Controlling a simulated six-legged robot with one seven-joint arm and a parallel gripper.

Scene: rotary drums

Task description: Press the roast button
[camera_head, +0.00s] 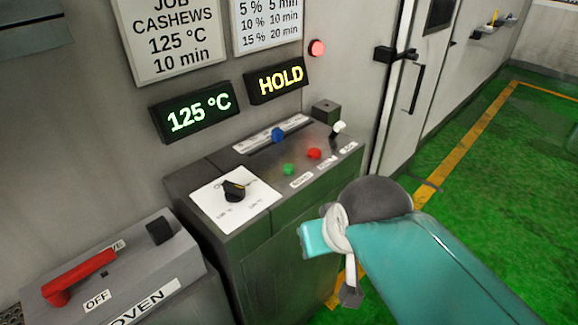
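A green button (289,169) and a red button (314,153) sit on the sloped top of the grey console (290,235). A small white label (301,180) lies just in front of the green button; its print is too small to read surely, so I cannot tell which button is roast. My teal arm reaches in from the lower right. Its end, with a white band and a small grey tip (350,296), is in front of the console's right side, apart from the buttons. The gripper's fingers are not clear, and I cannot tell whether they are open.
A black dial (234,191), a blue slider knob (278,135) and a white-tipped lever (338,128) share the console top. Displays read 125 °C (198,112) and HOLD (280,80); a red lamp (316,47) glows. A red-handled OVEN box (125,280) stands left. Green floor (500,190) is open right.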

